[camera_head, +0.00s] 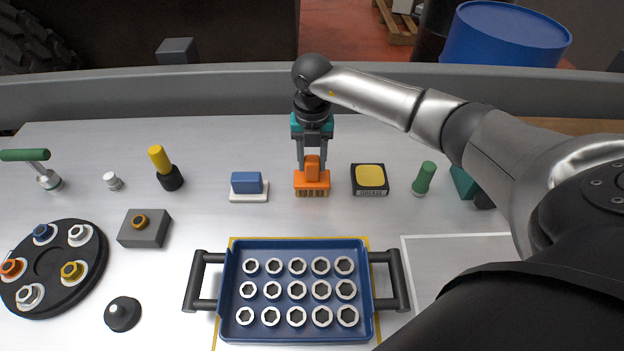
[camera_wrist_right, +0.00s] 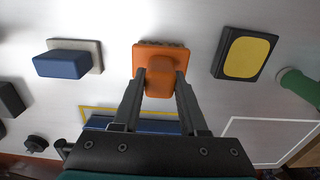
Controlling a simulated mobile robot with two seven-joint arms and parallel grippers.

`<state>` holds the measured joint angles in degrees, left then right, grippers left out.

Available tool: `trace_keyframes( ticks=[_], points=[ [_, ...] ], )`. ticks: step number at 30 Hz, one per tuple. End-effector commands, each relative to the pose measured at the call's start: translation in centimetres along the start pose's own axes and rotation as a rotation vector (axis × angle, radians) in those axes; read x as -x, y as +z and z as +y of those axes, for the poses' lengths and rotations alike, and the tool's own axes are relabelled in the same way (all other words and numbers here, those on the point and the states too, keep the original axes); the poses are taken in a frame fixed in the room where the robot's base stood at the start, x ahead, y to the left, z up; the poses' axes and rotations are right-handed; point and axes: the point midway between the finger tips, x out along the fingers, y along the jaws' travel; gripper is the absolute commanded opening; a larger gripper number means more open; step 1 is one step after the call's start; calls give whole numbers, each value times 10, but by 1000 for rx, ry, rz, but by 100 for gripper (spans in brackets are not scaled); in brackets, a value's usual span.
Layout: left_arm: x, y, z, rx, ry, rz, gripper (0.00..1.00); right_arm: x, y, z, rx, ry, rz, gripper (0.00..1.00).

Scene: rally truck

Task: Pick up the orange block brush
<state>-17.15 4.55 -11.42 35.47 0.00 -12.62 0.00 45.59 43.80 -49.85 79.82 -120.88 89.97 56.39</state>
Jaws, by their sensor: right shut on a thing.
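The orange block brush (camera_head: 312,181) has a flat orange base with bristles below and a raised orange grip on top. It is at the middle back of the metal work surface, between the blue block and the grease tin. My right gripper (camera_head: 312,158) points down from above, with its fingers shut on the brush's grip. In the right wrist view the brush (camera_wrist_right: 158,62) sits between the two fingertips (camera_wrist_right: 160,82). I cannot tell whether the bristles touch the surface. My left gripper is not in view.
A blue block on a white base (camera_head: 248,186) stands left of the brush, a yellow-topped grease tin (camera_head: 370,180) right. A green-handled tool (camera_head: 424,177) is further right. A blue tray of nuts (camera_head: 296,337) lies in front. My right arm covers the right side.

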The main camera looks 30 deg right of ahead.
Motion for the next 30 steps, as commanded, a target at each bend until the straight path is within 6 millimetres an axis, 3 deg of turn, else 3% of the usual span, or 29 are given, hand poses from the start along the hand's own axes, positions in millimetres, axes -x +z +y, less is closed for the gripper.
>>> trace_keyframes(
  ticks=[8,14,17,30],
  points=[
    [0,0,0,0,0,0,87,4,1,0,0,2,-2,0],
    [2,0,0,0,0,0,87,25,2,0,0,3,-4,0],
    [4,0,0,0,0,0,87,45,2,1,0,4,-6,0],
    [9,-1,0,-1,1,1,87,164,1,1,0,4,-5,0]
  ],
)
